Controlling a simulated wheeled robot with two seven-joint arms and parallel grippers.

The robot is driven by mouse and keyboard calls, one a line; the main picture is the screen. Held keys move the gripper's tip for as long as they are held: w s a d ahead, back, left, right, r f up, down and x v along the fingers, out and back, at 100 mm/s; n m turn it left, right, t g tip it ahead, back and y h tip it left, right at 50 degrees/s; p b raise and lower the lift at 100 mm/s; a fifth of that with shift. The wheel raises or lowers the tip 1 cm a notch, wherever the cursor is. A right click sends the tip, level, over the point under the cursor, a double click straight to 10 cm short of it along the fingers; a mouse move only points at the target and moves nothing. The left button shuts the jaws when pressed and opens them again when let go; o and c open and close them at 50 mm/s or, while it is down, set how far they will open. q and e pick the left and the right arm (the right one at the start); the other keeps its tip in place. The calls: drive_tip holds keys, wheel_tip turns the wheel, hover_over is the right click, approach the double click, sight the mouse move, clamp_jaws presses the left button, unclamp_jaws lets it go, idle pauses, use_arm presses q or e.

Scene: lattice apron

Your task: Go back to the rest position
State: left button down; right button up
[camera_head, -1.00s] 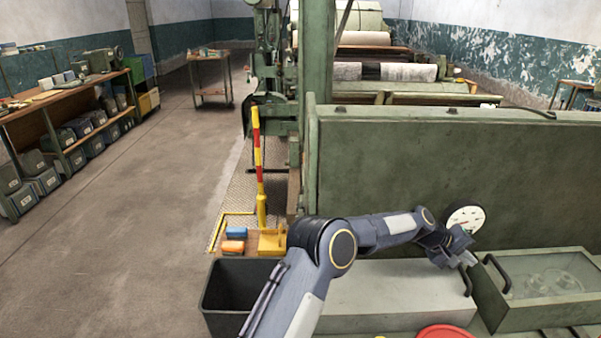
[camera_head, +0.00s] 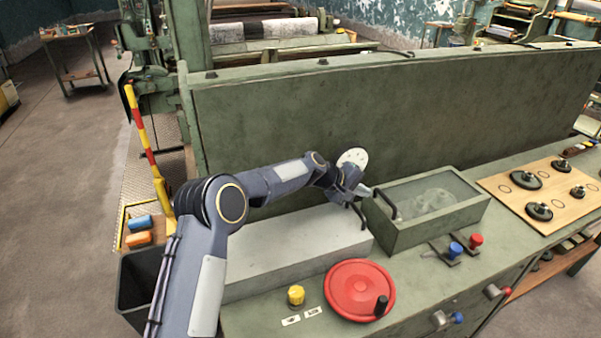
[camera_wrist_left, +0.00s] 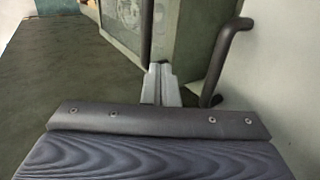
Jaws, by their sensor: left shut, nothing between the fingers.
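My left gripper (camera_head: 364,190) is shut and empty. My left arm reaches across from the lower left above the grey box. My right gripper is not in view.
A red handwheel (camera_head: 360,285), a yellow knob (camera_head: 296,294) and blue and red levers (camera_head: 456,248) stand on the front ledge. A tall green panel (camera_head: 400,110) rises behind. A black bin (camera_head: 135,285) is at lower left. A wooden board (camera_head: 555,190) holds dark round parts.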

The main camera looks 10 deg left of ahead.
use_arm(q)
wheel_tip(320, 180, up, 10)
drive_tip(key=w+d+b, duration=0.1)
drive_tip(key=d, duration=0.1)
drive_tip(key=s+a+r+m+y, duration=0.1)
drive_tip(key=s+a+r, duration=0.4)
drive_tip(key=s+a, duration=0.5)
drive_tip(key=s+a+r+m+y, duration=0.2)
drive_tip(key=s+a+r, duration=0.2)
drive_tip(key=s+a, duration=0.65)
drive_tip(key=s+a+f, duration=0.1)
drive_tip(key=s+f, duration=0.3)
drive_tip(key=s, duration=0.5)
drive_tip(key=s+a+f+m+y, duration=0.1)
drive_tip(key=s+f, duration=0.3)
drive_tip(key=s, duration=0.6)
drive_tip(key=s+f+m+y, duration=0.1)
drive_tip(key=s+f, duration=0.3)
drive_tip(key=s, duration=0.6)
drive_tip(key=shift+a, duration=0.4)
